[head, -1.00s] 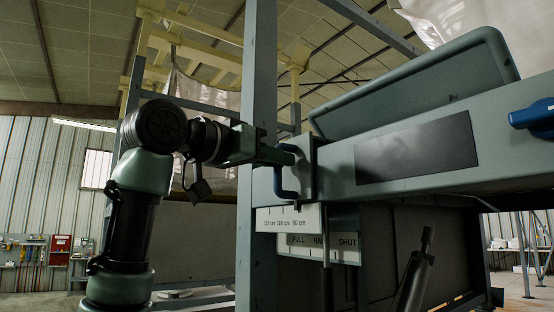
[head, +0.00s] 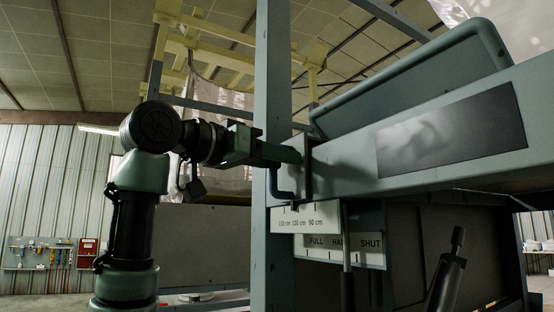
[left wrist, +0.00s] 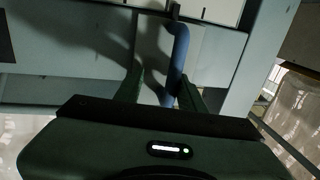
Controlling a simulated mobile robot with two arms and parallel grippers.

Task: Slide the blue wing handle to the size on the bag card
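The blue wing handle (head: 283,186) is a bent bar at the left end of a grey beam, beside a grey upright post. My left gripper (head: 290,154) is at its upper part and hides some of it. In the left wrist view the blue bar (left wrist: 179,60) runs between the two dark green fingers, close to the right one. A gap shows between the bar and the left finger, so the gripper looks open around it. A white scale (head: 305,218) below reads about 110, 100 and 90 cm. No readable bag card shows. My right gripper is out of view.
A FULL, HALF, SHUT plate (head: 372,244) hangs below the scale, with a thin grey lever (head: 347,265) in front. A dark blank panel (head: 450,135) is on the beam. The grey post (head: 273,70) stands close to my gripper. A black rod (head: 446,275) rises at lower right.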

